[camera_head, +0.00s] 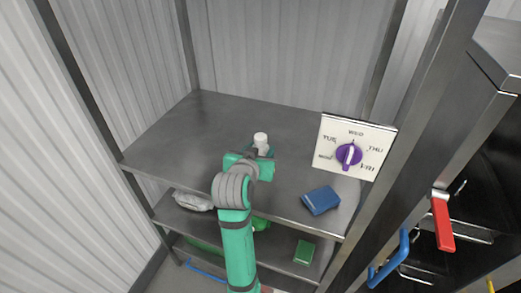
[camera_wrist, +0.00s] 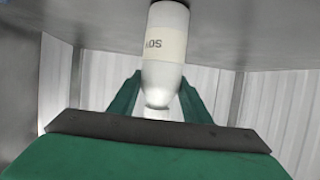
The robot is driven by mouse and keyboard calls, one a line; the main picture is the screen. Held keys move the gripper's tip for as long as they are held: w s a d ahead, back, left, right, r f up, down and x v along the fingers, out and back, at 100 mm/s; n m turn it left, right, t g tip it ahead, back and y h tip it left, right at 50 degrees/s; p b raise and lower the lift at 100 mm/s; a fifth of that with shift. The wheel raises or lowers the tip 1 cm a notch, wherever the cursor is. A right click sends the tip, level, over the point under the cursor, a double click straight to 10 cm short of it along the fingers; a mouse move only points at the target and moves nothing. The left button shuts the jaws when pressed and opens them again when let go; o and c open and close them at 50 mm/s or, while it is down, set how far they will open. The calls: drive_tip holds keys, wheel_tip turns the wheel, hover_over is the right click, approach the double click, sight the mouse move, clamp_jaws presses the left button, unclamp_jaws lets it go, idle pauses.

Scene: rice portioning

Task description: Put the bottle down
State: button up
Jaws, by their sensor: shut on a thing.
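The bottle is white with a pale label band. In the wrist view the bottle (camera_wrist: 165,50) sits between the two green fingers of my gripper (camera_wrist: 158,100), which is shut on it. In the head view only the white top of the bottle (camera_head: 261,140) shows above my gripper (camera_head: 261,152), over the top shelf (camera_head: 190,125) of the metal rack. My gripper and arm hide the lower part of the bottle. I cannot tell whether its base touches the shelf.
A blue block (camera_head: 321,200) lies at the shelf's front right. A white panel (camera_head: 372,130) with a purple dial (camera_head: 348,155) stands at the right edge. Lower shelves hold a grey bundle (camera_head: 193,201) and a green block (camera_head: 304,252). The top shelf's left side is clear.

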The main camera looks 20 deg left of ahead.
drive_tip(key=shift+f, duration=0.1)
drive_tip(key=o, duration=1.3)
drive_tip(key=v, duration=1.2)
drive_tip(key=shift+a+r, duration=0.1)
drive_tip(key=shift+r, duration=0.15)
